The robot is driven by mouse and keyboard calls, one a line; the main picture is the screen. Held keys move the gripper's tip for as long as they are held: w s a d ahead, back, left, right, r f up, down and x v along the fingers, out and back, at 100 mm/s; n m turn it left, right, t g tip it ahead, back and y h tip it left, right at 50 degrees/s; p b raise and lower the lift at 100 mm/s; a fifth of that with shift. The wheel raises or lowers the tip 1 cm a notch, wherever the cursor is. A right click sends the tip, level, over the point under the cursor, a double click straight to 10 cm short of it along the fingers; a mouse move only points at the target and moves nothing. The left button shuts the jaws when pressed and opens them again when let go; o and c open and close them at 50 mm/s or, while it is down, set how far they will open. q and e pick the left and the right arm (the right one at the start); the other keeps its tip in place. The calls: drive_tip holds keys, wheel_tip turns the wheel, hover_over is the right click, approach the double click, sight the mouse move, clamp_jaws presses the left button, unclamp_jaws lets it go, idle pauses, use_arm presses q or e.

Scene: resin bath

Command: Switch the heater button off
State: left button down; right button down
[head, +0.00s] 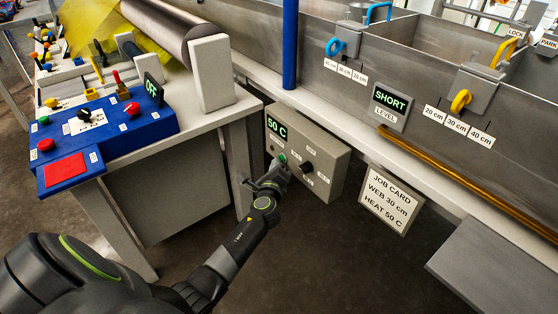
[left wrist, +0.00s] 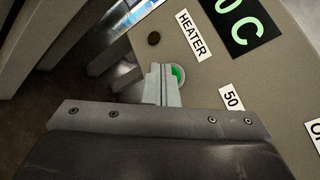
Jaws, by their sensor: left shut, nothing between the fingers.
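The heater box (head: 325,168) is a grey-beige panel below the bath edge, with a lit green display (head: 277,127) reading 50 C. A green heater button (head: 282,157) sits under it; in the left wrist view the green button (left wrist: 178,75) shows beside the HEATER label (left wrist: 190,35). My left gripper (head: 278,170) is shut and empty at the button. In the left wrist view its fingertips (left wrist: 163,85) cover the button's left part. I cannot tell whether they touch it. My right gripper is not in view.
A black knob (head: 306,167) sits right of the button. A job card (head: 390,198) reads web 30 cm, heat 50 C. A blue control console (head: 110,128) stands on the bench at left. A table leg (head: 238,165) is close left of my gripper. Open floor lies below.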

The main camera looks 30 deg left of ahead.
use_arm(q)
drive_tip(key=shift+w+d+r, duration=0.1)
drive_tip(key=shift+w, duration=0.15)
drive_tip(key=shift+s, duration=0.2)
idle(0.5)
drive_tip(key=s+a+p, duration=0.1)
drive_tip(key=s+a, duration=0.1)
drive_tip(key=s, duration=0.3)
drive_tip(key=shift+s+a+p, duration=0.25)
drive_tip(key=shift+s+p, duration=0.05)
drive_tip(key=shift+s, duration=0.05)
idle(0.4)
